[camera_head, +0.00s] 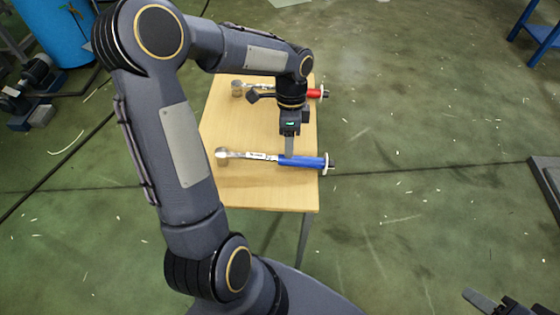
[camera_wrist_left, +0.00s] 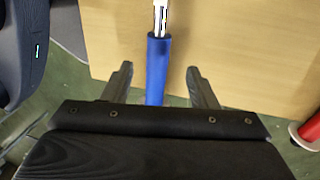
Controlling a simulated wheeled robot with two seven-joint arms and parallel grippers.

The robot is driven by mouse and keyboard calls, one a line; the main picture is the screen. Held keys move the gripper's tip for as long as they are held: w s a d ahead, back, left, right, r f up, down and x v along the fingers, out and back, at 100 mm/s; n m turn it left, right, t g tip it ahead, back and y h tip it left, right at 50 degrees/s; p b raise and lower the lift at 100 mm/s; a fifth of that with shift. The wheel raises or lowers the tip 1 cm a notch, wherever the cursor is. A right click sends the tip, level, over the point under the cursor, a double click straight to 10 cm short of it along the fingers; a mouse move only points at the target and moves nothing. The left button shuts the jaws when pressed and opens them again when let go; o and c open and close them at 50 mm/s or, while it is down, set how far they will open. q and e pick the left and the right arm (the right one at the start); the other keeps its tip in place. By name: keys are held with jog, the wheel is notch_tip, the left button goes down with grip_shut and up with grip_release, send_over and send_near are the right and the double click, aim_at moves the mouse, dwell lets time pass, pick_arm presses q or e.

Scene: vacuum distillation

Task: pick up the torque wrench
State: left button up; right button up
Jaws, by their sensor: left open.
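A torque wrench with a blue handle (camera_head: 302,161) lies across the wooden table, its metal head (camera_head: 222,155) to the left. A second wrench with a red handle (camera_head: 314,93) lies farther back. My left gripper (camera_head: 289,152) points down at the blue handle. In the left wrist view the open fingers (camera_wrist_left: 160,84) stand on either side of the blue handle (camera_wrist_left: 157,68), with gaps on both sides. The exact height above the handle is unclear. My right gripper (camera_head: 494,302) shows only partly at the bottom right, away from the table.
The table (camera_head: 240,190) is small, with bare wood around the blue wrench. The red handle (camera_wrist_left: 311,130) shows at the right edge of the left wrist view. A blue drum (camera_head: 55,30) and a motor-like machine (camera_head: 35,80) stand at the left. Open green floor lies right.

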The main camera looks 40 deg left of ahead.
aim_at(270, 159)
pick_arm(q)
jog(key=b+x, duration=0.1)
jog(key=x, duration=0.4)
jog(key=shift+s+f, duration=0.15)
jog(key=shift+s, duration=0.05)
jog(key=shift+c, duration=0.3)
grip_shut()
